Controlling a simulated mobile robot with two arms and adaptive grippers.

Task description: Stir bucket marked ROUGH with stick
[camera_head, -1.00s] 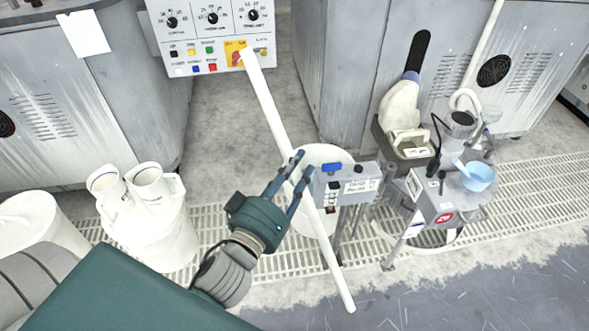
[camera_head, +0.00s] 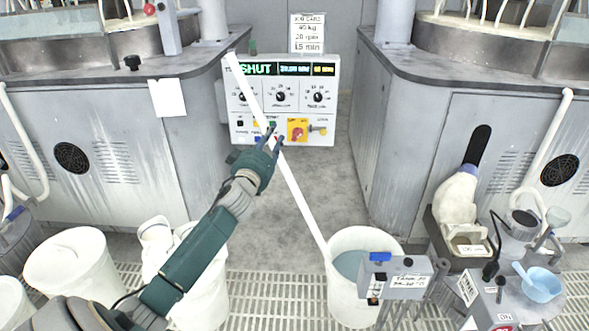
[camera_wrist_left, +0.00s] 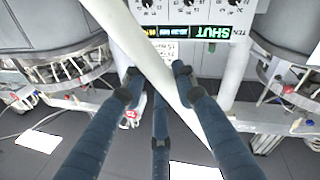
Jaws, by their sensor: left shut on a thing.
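The long white stick (camera_head: 300,205) slants from upper left to lower right in the head view. My left gripper (camera_head: 274,134) is shut around its upper half, in front of the control panel. In the left wrist view the stick (camera_wrist_left: 150,55) runs between the fingers of the gripper (camera_wrist_left: 157,80). A white bucket (camera_head: 345,300) holding blue-grey liquid (camera_head: 350,264) stands at lower right. The stick's lower end meets the bucket's left rim; I cannot tell whether it is inside or behind. I cannot read a ROUGH mark on it. My right gripper is out of view.
A small grey box (camera_head: 395,276) with a label overlaps the bucket's front right. A cart with a blue bowl (camera_head: 538,284) stands further right. White containers (camera_head: 75,262) stand at left. The control panel (camera_head: 283,100) is between two grey machines.

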